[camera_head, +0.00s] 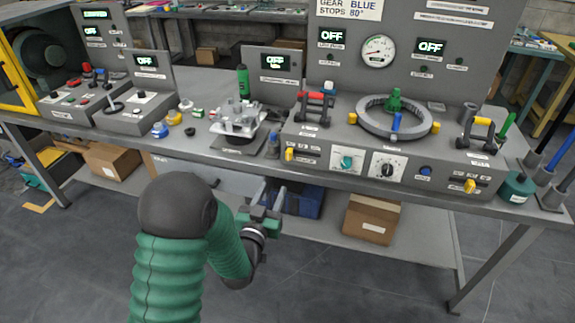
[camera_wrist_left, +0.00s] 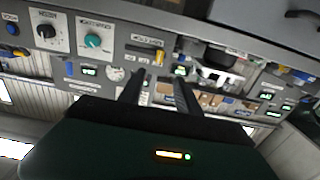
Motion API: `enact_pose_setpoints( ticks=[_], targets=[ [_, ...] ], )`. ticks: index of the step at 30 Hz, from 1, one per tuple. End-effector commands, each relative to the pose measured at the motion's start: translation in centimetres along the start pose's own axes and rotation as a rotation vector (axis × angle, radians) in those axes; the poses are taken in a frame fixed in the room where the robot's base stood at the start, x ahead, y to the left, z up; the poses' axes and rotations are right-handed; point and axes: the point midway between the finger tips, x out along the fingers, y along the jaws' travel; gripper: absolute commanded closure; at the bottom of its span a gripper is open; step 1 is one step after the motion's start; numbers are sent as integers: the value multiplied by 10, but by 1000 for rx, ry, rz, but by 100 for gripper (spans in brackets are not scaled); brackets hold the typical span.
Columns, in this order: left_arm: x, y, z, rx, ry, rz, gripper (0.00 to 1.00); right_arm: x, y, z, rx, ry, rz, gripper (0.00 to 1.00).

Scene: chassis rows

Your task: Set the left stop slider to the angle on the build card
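The build card (camera_head: 348,10) at the top of the back panel reads GEAR BLUE, STOPS 80°. The left stop slider, a small yellow handle (camera_head: 289,155), sits at the left end of the console's front face, left of the teal knob (camera_head: 346,162). In the left wrist view, which looks turned over, the yellow handle (camera_wrist_left: 159,56) shows just beyond the fingers. My left gripper (camera_head: 270,195) is open and empty, in front of the table edge, below and left of the slider, apart from it. The slider's scale is too small to read. My right gripper is not in view.
A ring fixture (camera_head: 360,125) stands on the console. A black dial knob (camera_head: 388,168), a blue button (camera_head: 426,171) and a second yellow slider (camera_head: 470,186) lie further right. A metal fixture (camera_head: 238,122) stands left of the console. The floor before the table is clear.

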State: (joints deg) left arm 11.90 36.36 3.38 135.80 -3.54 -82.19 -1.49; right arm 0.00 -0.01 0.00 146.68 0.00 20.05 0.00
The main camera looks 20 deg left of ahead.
Motion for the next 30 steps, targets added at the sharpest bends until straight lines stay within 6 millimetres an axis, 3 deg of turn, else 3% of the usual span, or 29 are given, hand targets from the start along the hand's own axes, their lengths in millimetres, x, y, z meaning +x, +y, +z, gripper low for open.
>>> enact_pose_setpoints(
  ticks=[12,18,23,30],
  targets=[
    [103,0,0,0,1,-1,60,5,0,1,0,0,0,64],
    [144,0,0,0,0,0,60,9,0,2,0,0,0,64],
    [158,0,-1,0,-1,0,60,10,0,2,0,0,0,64],
    [160,0,-2,0,-2,0,60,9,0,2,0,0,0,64]
  ],
)
